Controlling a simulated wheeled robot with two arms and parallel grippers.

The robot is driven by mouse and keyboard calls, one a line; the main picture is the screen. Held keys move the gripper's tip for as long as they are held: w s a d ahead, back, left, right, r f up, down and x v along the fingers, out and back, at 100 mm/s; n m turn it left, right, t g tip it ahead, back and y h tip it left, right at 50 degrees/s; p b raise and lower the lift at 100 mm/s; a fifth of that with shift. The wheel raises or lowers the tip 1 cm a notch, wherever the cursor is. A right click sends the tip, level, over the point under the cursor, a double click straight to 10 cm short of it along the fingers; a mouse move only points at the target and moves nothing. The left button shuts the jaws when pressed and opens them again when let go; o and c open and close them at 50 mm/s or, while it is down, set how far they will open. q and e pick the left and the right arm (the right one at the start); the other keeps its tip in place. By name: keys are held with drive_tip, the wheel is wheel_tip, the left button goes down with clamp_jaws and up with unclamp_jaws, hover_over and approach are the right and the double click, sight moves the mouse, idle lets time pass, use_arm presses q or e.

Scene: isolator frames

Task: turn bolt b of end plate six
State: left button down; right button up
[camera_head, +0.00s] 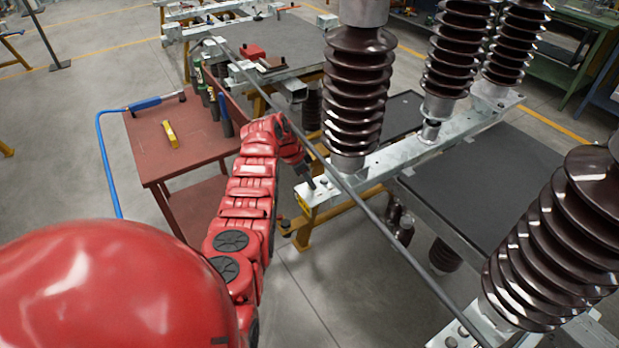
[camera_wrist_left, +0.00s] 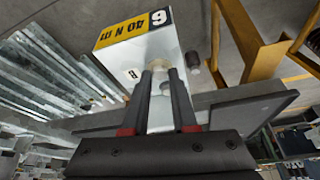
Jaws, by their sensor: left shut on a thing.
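End plate six (camera_wrist_left: 140,45) is a pale metal end face in the left wrist view. It carries a yellow label reading 40 N m and a 6, both upside down, and a small b mark. My left gripper (camera_wrist_left: 158,76) has its two dark fingers on either side of a pale bolt (camera_wrist_left: 160,112), bolt b, below that mark, and is shut on it. In the head view my left gripper (camera_head: 309,183) reaches the near left end of the metal beam (camera_head: 345,185); the bolt is hidden there. My right gripper is not in view.
Brown ribbed insulators (camera_head: 358,90) stand on the beam. A long grey rod (camera_head: 370,212) crosses close by my left wrist. A red table (camera_head: 165,130) with a blue-hosed tool (camera_head: 150,103) and a yellow item (camera_head: 170,134) stands left of my arm.

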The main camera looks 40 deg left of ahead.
use_arm(q)
drive_tip(key=shift+s+d+r+n+y+p, duration=0.1)
drive_tip(key=shift+r+n+y+p, duration=0.1)
drive_tip(key=shift+n+p, duration=0.45)
drive_tip(key=shift+d+r+n+y+p, duration=0.1)
drive_tip(key=shift+n+y+p, duration=0.2)
drive_tip(key=shift+p, duration=0.6)
drive_tip(key=shift+f+n+t+p, duration=0.2)
drive_tip(key=shift+n+t+p, duration=0.15)
drive_tip(key=shift+n, duration=0.2)
drive_tip(key=shift+d+f+n+y+p, duration=0.15)
drive_tip(key=shift+n+y+p, duration=0.25)
drive_tip(key=shift+n, duration=0.5)
drive_tip(key=shift+n+y, duration=0.4)
drive_tip(key=shift+n, duration=0.5)
drive_tip(key=n+y, duration=0.1)
drive_tip(key=n, duration=0.1)
drive_tip(key=shift+d+n, duration=0.15)
drive_tip(key=shift+n, duration=0.25)
drive_tip(key=shift+n+y, duration=0.4)
drive_tip(key=shift+n, duration=0.5)
drive_tip(key=n+b, duration=0.2)
drive_tip(key=shift+d+f+n+y, duration=0.2)
drive_tip(key=shift+n+y, duration=0.2)
drive_tip(key=shift+w+n+g+y+b, duration=0.25)
drive_tip(key=shift+n+g+b, duration=0.4)
drive_tip(key=shift+n+b, duration=0.6)
drive_tip(key=shift+d+r+n+g+y+b, duration=0.15)
drive_tip(key=shift+n+g+y+b, duration=0.25)
drive_tip(key=shift+n+b, duration=0.95)
